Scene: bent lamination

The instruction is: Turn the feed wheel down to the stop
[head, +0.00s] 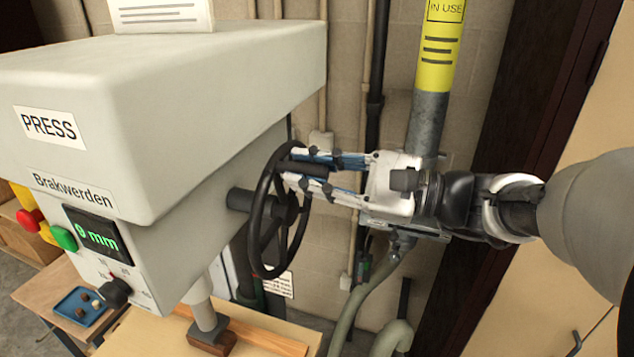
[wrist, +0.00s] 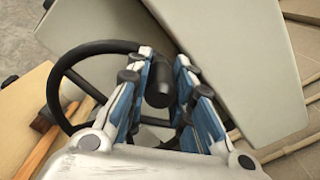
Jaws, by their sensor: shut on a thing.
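The black feed wheel (head: 287,212) stands upright on a shaft at the right side of the grey press (head: 215,75). My gripper (head: 292,167) reaches in from the right and is shut on a dark part at the wheel's upper rim. In the wrist view, the wheel's rim (wrist: 54,95) curves out left of my gripper (wrist: 165,60). A dark cylindrical part shows between the fingers there; the fingers partly hide the grip. The green display (head: 96,235) reads 9 mm. The press's ram (head: 206,316) comes down onto a brown block (head: 212,343) at the bench.
A vertical pipe with a yellow label (head: 438,50) stands behind my gripper, with hoses (head: 372,295) below. The wooden bench (head: 155,335) lies under the press. A blue tray (head: 82,306) with small pieces sits at lower left. Red and green buttons are on the press front.

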